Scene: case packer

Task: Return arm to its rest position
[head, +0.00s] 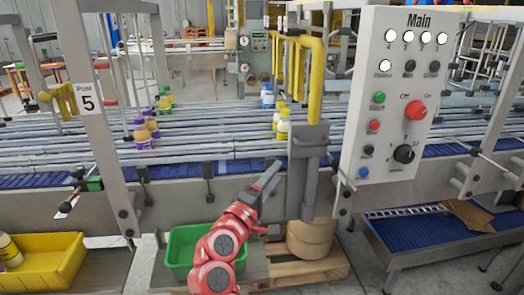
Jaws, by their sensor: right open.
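My right arm is red and rises from the bottom centre in the head view. Its dark grey right gripper (269,176) is open, and I see nothing between its fingers. It is in front of the conveyor's grey side wall, above and to the right of a green bin (186,248), beside a grey upright post. My left gripper is out of view.
The conveyor (210,150) crosses the scene, carrying purple-capped (142,136), yellow-capped (283,124) and other bottles. A "Main" control panel (395,100) stands right. A yellow bin (45,262) is at lower left. A wooden pallet (300,270) and a blue roller chute (410,236) sit low.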

